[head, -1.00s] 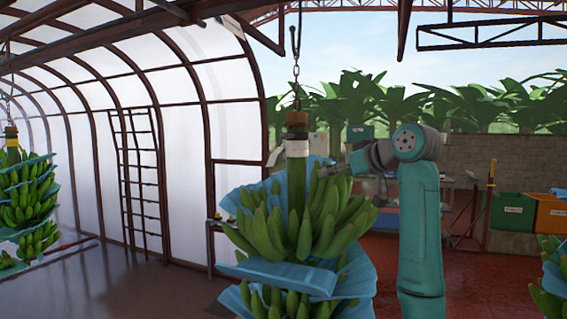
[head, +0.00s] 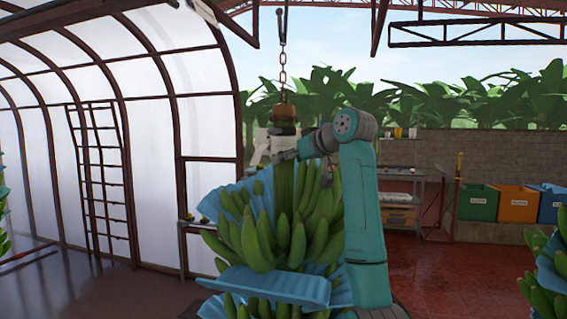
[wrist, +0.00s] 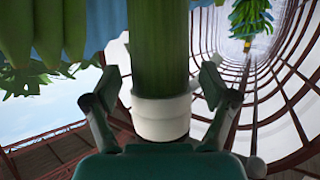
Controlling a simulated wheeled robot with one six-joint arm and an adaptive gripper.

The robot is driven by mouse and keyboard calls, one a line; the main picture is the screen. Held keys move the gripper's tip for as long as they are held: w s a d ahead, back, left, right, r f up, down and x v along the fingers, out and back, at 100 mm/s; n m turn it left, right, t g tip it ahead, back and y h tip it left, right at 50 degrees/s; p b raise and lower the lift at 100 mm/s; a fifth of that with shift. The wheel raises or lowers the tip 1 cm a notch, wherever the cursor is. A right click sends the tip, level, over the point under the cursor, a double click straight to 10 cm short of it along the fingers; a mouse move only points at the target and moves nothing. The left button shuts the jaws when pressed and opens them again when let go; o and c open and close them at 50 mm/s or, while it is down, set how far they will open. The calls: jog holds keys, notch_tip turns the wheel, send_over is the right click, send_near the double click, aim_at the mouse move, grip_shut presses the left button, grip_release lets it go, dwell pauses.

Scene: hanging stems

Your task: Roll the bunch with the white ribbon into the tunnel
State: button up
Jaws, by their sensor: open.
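The green banana bunch (head: 262,240) hangs upright by its stem from a chain and hook, with blue sheets between its tiers. The white ribbon (wrist: 161,118) wraps its stem (wrist: 158,50), clear in the wrist view but mostly hidden by my arm in the head view. My gripper (wrist: 160,92) is open, one finger on each side of the stem at the ribbon. I cannot tell whether either finger touches it. The arched tunnel (head: 150,60) with white panels and dark red ribs stands on the left.
Another bunch (head: 548,275) hangs at the right edge, and one (wrist: 250,18) shows inside the tunnel in the wrist view. A ladder-like frame (head: 103,180) stands by the tunnel wall. Green (head: 477,203) and orange (head: 518,204) bins are at the right. Red floor is clear in between.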

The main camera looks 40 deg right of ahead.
jog(key=shift+x, duration=1.3)
jog(key=shift+c, duration=0.2)
grip_shut()
